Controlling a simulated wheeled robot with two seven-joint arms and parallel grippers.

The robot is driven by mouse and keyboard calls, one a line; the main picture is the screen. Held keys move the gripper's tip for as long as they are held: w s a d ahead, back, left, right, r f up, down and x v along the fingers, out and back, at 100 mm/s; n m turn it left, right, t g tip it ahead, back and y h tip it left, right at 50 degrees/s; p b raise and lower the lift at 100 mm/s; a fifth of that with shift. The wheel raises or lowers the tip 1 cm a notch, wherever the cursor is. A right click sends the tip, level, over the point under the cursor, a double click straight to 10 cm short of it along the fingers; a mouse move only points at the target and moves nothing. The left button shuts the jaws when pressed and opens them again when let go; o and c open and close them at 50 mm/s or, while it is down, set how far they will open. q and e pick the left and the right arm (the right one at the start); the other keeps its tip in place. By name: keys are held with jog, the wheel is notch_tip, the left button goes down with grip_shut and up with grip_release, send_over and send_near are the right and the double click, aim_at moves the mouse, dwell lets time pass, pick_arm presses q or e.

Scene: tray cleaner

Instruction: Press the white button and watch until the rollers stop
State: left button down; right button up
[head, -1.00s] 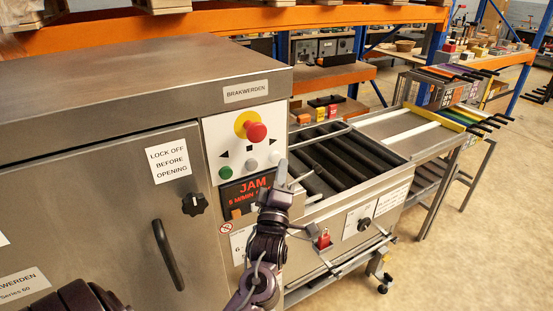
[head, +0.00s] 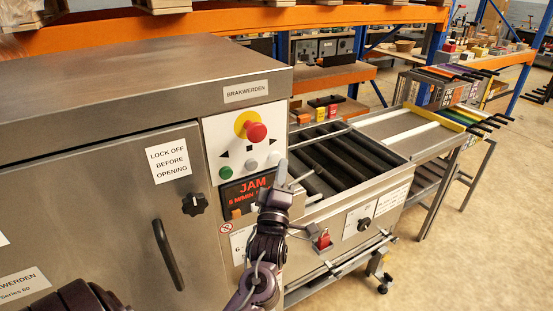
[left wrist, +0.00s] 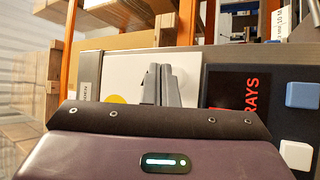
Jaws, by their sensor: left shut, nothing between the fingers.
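A square white button (left wrist: 296,156) shows at the right of the left wrist view, below a blue button (left wrist: 302,94). My left gripper (head: 283,172) is shut and empty in front of the panel's right edge, apart from the white button.
The panel (head: 213,134) carries a red stop knob (head: 257,132) on a yellow ring, a green button (head: 226,173) and two pale round buttons. A black door handle (head: 168,254) projects at left. A table with a white strip (head: 412,133) extends right of the rollers.

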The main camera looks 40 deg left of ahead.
pick_arm(q)
jog(key=shift+a, duration=0.1)
jog(key=shift+w+a, duration=0.15)
jog(key=shift+a, duration=0.15)
